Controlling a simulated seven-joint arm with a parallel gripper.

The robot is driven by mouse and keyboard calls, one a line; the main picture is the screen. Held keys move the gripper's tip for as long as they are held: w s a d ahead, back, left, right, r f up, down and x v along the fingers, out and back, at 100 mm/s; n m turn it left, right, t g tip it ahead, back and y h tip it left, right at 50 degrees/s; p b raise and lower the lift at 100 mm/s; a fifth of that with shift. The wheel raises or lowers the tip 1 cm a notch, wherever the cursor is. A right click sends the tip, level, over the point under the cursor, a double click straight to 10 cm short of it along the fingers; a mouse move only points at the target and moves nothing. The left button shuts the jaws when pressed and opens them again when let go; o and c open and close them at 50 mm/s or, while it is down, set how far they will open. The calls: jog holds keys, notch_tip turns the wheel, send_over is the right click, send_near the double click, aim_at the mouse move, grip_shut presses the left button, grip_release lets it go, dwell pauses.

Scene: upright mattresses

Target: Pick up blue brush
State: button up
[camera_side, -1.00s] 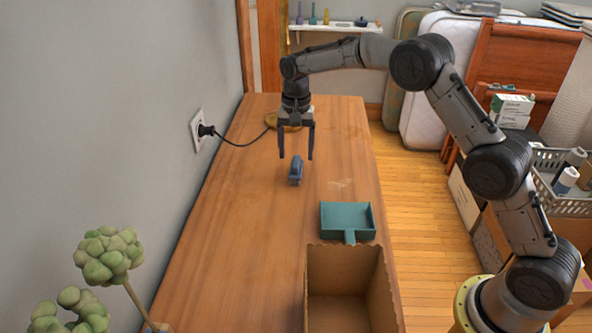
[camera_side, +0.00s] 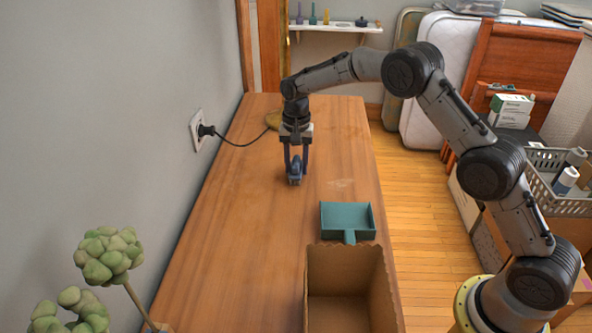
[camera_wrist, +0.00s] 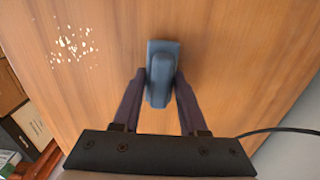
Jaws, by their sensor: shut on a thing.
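The blue brush (camera_side: 296,171) is on the wooden table, left of and beyond the teal dustpan (camera_side: 347,216). My gripper (camera_side: 297,178) is lowered over it from above, with one finger on each side, shut on the brush. In the wrist view the blue brush (camera_wrist: 161,78) lies between the two dark fingertips of my gripper (camera_wrist: 160,80), held around its raised middle part. The brush appears to be at table height; I cannot tell whether it still touches the wood.
An open cardboard box (camera_side: 345,285) stands at the near end of the table (camera_side: 235,255), close to the dustpan.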

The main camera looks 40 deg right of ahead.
aim_at(296, 159)
grip_shut()
jog(key=shift+r, duration=0.15)
jog(key=shift+r, duration=0.45)
notch_tip(296, 159, up, 2)
jog(key=shift+r, duration=0.25)
jog(key=s+r, duration=0.9)
jog(key=s, duration=0.5)
jog(key=shift+d+r, duration=0.2)
